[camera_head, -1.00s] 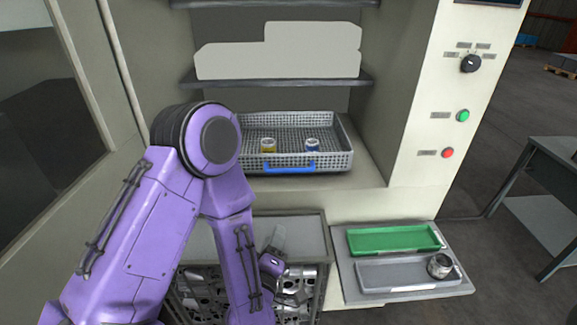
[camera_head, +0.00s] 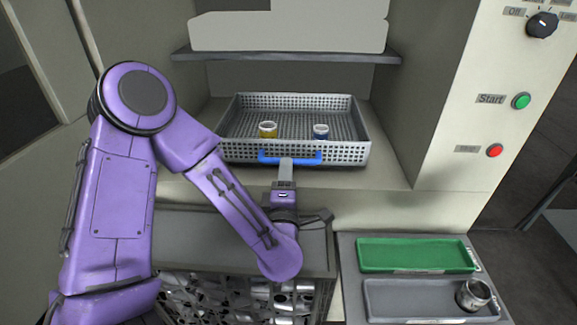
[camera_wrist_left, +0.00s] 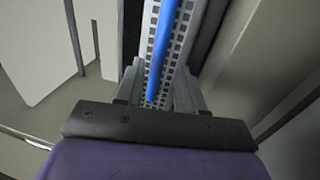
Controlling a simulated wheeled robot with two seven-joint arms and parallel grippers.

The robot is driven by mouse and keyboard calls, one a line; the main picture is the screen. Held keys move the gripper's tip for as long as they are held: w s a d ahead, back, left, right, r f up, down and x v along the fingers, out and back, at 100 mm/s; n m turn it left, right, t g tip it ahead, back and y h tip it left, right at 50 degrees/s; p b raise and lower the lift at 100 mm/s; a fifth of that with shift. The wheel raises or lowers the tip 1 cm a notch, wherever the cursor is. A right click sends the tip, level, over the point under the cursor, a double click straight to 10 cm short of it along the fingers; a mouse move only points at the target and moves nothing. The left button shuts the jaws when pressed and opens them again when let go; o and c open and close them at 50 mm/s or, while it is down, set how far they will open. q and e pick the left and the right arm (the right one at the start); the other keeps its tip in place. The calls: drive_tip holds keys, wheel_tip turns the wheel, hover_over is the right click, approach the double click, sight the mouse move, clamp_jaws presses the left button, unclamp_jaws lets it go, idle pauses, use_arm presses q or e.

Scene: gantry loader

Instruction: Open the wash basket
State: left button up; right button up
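The wash basket (camera_head: 350,151) is a grey perforated metal tray with a blue handle (camera_head: 268,157) on its front. It sits inside the machine's chamber. Contact cannot be told. My right gripper is not in view.
A shelf (camera_head: 290,57) with a pale block crosses above the basket. At the lower right are a green tray (camera_head: 415,254) and a grey tray (camera_head: 410,298) holding a metal part (camera_head: 473,294). A bin of metal parts (camera_head: 235,300) is below my arm. Control buttons (camera_head: 522,101) are on the right.

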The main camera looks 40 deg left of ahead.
use_arm(q)
drive_tip(key=p+x, duration=0.1)
drive_tip(key=x, duration=0.2)
drive_tip(key=shift+w+r, duration=0.15)
drive_tip(key=shift+r, duration=0.05)
drive_tip(key=shift+w+a+r, duration=0.1)
drive_tip(key=shift+w+a, duration=0.1)
drive_tip(key=shift+w, duration=0.05)
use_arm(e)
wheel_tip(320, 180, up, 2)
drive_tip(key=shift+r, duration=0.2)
use_arm(q)
drive_tip(key=shift+w, duration=0.1)
clamp_jaws()
drive_tip(key=shift+f, duration=0.2)
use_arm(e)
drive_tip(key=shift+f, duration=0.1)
